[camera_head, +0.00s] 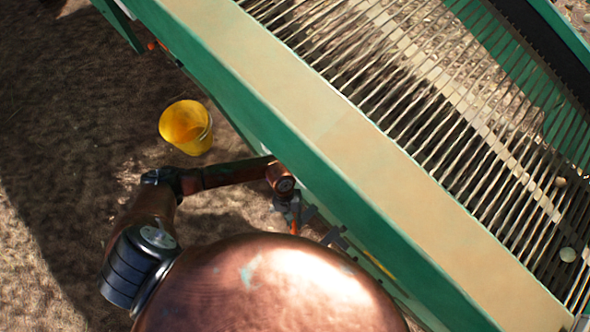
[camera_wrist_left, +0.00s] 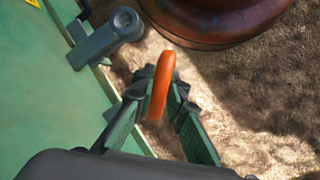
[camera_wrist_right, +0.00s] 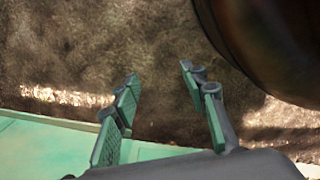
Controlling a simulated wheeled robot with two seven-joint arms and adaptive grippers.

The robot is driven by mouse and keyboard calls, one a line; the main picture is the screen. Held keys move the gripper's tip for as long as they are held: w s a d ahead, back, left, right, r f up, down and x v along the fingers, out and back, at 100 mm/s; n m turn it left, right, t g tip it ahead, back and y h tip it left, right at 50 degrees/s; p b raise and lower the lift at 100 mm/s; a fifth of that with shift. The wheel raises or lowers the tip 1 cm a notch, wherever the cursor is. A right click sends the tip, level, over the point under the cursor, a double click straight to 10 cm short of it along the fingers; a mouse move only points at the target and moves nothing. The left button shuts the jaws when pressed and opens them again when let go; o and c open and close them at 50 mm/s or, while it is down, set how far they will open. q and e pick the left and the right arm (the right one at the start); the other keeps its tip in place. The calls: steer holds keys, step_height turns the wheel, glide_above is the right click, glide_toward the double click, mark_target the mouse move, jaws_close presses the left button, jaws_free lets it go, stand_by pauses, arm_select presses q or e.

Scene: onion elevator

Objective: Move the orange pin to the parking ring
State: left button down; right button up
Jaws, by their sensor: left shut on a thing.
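The orange pin (camera_wrist_left: 162,80) is between the fingers of my left gripper (camera_wrist_left: 158,92) in the left wrist view. The gripper is shut on it beside the machine's green side. The pin also shows in the head view as a small orange bit (camera_head: 294,226), mostly hidden. A dark grey-green bracket with a round end (camera_wrist_left: 124,22) stands out from the green panel, apart from the pin; I cannot tell whether it is the parking ring. My right gripper (camera_wrist_right: 160,75) is open and empty in the right wrist view, above ground beside a green panel.
The green machine (camera_head: 330,185) with its slatted conveyor (camera_head: 440,110) fills the right of the head view. A yellow bucket (camera_head: 172,117) stands on the bare ground at left. My rounded copper body is close to the machine's side.

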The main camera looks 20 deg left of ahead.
steer(key=shift+s+r, duration=0.1)
steer(key=shift+s, duration=0.15)
steer(key=shift+s+a, duration=0.1)
arm_select(q)
steer(key=c, duration=1.8)
jaws_free()
steer(key=shift+c, duration=0.2)
steer(key=v, duration=0.7)
steer(key=shift+r, duration=0.25)
arm_select(e)
steer(key=shift+w+a, duration=0.2)
arm_select(q)
steer(key=shift+a, duration=0.1)
arm_select(e)
steer(key=shift+s, duration=0.1)
